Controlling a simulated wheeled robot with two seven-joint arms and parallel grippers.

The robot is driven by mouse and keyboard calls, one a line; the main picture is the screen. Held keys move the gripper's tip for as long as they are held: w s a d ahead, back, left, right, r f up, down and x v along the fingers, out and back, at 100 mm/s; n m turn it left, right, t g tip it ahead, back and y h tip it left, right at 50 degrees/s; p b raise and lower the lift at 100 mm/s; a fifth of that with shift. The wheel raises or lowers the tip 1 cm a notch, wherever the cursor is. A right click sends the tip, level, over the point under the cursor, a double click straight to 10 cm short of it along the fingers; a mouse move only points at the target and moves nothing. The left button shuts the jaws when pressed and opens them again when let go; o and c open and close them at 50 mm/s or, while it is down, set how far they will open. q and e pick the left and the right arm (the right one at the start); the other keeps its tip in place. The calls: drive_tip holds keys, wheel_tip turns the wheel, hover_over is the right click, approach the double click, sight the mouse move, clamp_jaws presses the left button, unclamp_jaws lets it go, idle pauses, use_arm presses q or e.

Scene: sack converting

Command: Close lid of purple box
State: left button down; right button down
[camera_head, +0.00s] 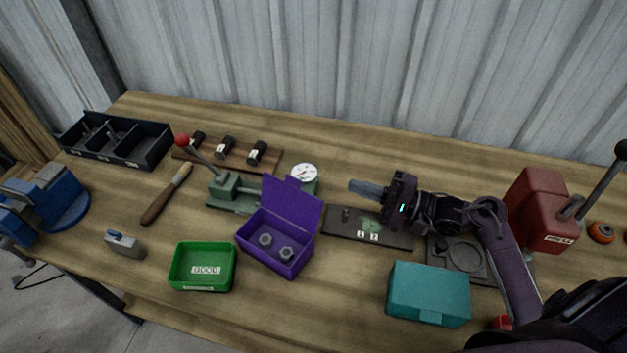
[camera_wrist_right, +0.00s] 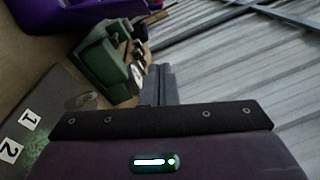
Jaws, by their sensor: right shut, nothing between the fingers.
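The purple box (camera_head: 258,257) stands near the middle of the workbench with its lid (camera_head: 290,203) raised upright along its back edge. Two nuts (camera_head: 285,252) lie inside it. My right gripper (camera_head: 354,187) is shut and empty, above the dark plate marked 1 and 2, to the right of the purple lid and apart from it. In the right wrist view, the shut fingers (camera_wrist_right: 160,84) point past a green fixture, and a purple part of the box (camera_wrist_right: 70,15) shows at the top left. My left gripper is not in view.
A green open tray (camera_head: 172,268) stands left of the box. A closed teal box (camera_head: 428,313) stands to the right. A green press with a dial gauge (camera_head: 304,173) is close behind the lid. The dark plate (camera_head: 340,228) lies right of the box. A red press (camera_head: 540,215) stands far right.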

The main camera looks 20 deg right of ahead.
sight(290, 199)
drive_tip(key=w+a+r+p, duration=0.2)
drive_tip(key=w+a+p, duration=0.2)
drive_tip(key=a, duration=0.6)
drive_tip(key=shift+w+a+p, duration=0.15)
drive_tip(key=shift+a+p, duration=0.15)
drive_tip(key=shift+p, duration=0.15)
drive_tip(key=shift+f, duration=0.1)
